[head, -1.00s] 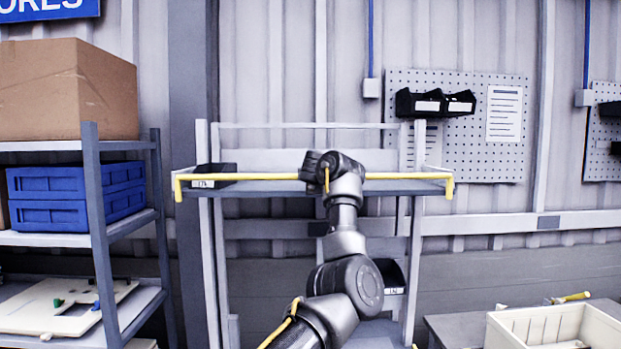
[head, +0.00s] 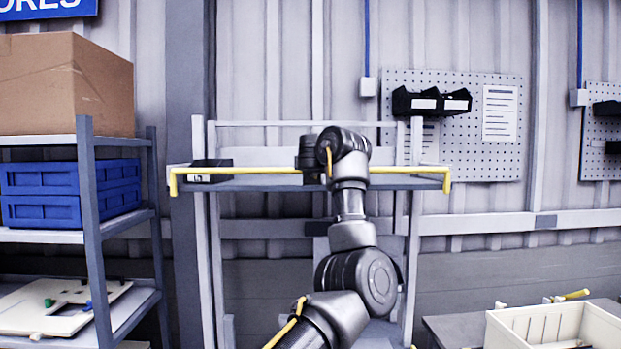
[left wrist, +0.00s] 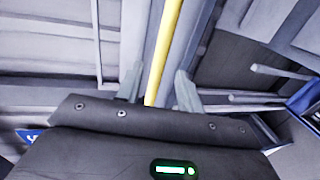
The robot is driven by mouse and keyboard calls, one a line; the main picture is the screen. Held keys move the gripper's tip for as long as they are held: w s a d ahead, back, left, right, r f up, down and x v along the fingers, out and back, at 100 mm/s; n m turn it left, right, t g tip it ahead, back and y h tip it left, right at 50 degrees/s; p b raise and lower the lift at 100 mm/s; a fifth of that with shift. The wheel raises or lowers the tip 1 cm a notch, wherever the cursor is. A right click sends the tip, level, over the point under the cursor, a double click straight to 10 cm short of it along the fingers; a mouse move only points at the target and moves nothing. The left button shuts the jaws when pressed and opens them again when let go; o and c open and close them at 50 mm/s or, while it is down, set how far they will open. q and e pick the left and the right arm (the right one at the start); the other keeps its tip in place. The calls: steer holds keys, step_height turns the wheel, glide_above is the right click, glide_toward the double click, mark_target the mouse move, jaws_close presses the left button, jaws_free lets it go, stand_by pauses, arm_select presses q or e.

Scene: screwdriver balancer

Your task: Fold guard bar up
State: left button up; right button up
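The yellow guard bar (head: 252,171) runs level across the front of the rack's upper shelf in the head view, with both ends bent down. My left arm reaches up to the bar near its middle, and its links hide part of it. In the left wrist view the bar (left wrist: 160,60) passes between the two fingers of my left gripper (left wrist: 158,88). The fingers stand apart, with a visible gap on each side of the bar. My left fingertips are hidden in the head view. My right gripper is in neither view.
A black bin (head: 210,169) sits at the shelf's left end, close behind the bar. A shelving unit (head: 91,230) with blue crates (head: 75,192) and a cardboard box (head: 68,85) stands left. A white tray (head: 555,325) is at lower right. The space above the bar looks clear.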

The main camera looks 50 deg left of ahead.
arm_select(q)
steer(key=b+v, duration=0.1)
steer(key=v, duration=0.3)
steer(key=shift+s+r+b, duration=0.1)
steer(key=shift+s+b, duration=0.05)
steer(key=shift+b, duration=0.15)
